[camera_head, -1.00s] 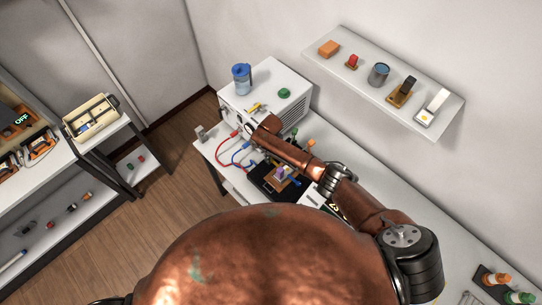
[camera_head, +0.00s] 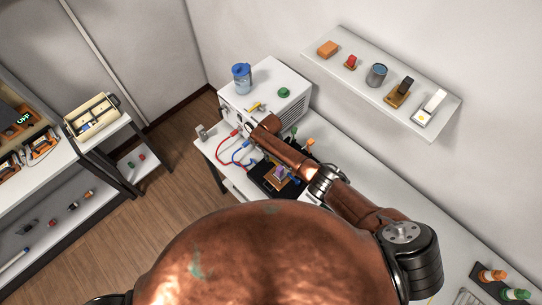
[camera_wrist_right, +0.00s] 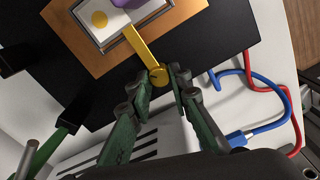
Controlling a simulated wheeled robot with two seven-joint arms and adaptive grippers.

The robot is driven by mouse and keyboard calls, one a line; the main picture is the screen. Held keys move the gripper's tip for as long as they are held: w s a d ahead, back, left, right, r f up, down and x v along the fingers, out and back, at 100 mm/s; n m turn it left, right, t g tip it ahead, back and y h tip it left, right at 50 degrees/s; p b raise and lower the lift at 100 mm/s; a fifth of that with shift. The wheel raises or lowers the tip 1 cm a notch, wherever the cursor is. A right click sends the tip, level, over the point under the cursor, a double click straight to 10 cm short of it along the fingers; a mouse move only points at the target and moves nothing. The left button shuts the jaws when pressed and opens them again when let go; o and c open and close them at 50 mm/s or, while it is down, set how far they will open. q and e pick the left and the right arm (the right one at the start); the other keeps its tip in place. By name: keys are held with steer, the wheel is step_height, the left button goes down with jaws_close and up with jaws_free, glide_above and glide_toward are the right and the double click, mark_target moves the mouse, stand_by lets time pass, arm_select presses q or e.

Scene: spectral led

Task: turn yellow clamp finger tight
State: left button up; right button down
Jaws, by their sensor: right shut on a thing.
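The yellow clamp (camera_wrist_right: 143,52) is a flat yellow bar in the right wrist view. It reaches from a framed pale plate with a yellow dot (camera_wrist_right: 99,18) to a round end by my fingertips. My right gripper (camera_wrist_right: 161,79) has green fingers shut on that round end, one finger on each side. A purple piece (camera_wrist_right: 128,3) is cut off by the top edge, above an orange-brown wooden block (camera_wrist_right: 188,10). In the head view the wooden block (camera_head: 277,183) lies on the bench, and my right arm hides the gripper and clamp. My left gripper is not in view.
Blue (camera_wrist_right: 262,128) and red (camera_wrist_right: 277,62) cables curve close to the right of my fingers. A white vented box (camera_head: 262,85) with a blue jar (camera_head: 241,77) on top stands behind. A wall shelf (camera_head: 345,75) holds several small items. A dark mat lies under the block.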

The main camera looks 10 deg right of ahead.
steer(key=c, duration=1.8)
jaws_free()
steer(key=shift+o, duration=0.2)
step_height(320, 180, up, 12)
